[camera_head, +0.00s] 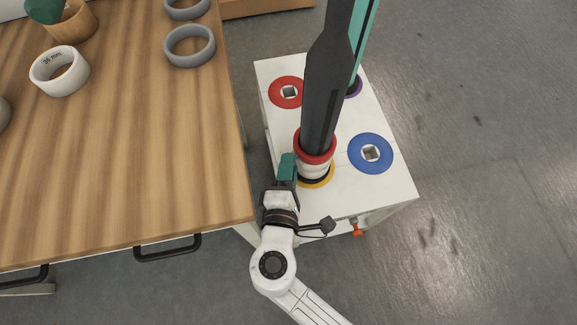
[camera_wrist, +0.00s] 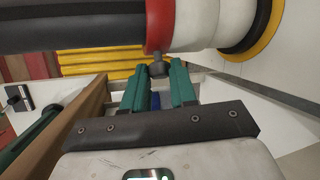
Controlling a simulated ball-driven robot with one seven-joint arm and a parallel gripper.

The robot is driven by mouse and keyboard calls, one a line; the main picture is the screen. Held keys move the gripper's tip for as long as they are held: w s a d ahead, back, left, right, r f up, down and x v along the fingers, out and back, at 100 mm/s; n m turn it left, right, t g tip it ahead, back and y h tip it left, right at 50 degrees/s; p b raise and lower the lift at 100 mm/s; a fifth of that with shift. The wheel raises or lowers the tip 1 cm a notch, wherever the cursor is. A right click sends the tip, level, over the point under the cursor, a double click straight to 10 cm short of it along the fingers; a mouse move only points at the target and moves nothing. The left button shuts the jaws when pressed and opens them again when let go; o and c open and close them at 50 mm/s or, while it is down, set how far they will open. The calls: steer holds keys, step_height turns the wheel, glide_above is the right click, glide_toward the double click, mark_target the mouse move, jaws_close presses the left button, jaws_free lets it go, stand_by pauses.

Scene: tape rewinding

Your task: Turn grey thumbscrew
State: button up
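The grey thumbscrew (camera_wrist: 158,69) hangs under the red collar (camera_wrist: 160,25) in the wrist view. My gripper (camera_wrist: 159,74) has two green fingers, apart, with their tips just to the left and right of the thumbscrew. The gap between the fingers below it is empty, and I cannot tell whether either tip touches it. In the head view my gripper (camera_head: 287,160) is at the left side of the red collar (camera_head: 315,145) on the dark upright column (camera_head: 326,95). The thumbscrew is hidden in that view.
The column stands on a white cabinet (camera_head: 395,188) with red (camera_head: 275,92), blue (camera_head: 360,165) and yellow (camera_head: 318,187) discs. A wooden table (camera_head: 150,160) with grey (camera_head: 170,52) and white (camera_head: 37,78) rolls is close at left. The floor at right is clear.

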jaws_close()
steer(key=shift+f+b, duration=0.2)
steer(key=shift+b, duration=0.4)
steer(key=m+t+b, duration=0.3)
steer(key=b, duration=0.8)
steer(key=f+m+t+b, duration=0.1)
steer(key=m+t+b, duration=0.2)
steer(key=b, duration=0.8)
steer(key=shift+f+m+h, duration=0.15)
steer(key=shift+m+h, duration=0.15)
steer(key=shift+h, duration=0.1)
steer(key=shift+m+b, duration=0.3)
steer(key=shift+b, duration=0.15)
steer(key=o, duration=0.6)
jaws_free()
steer(key=shift+c, duration=0.2)
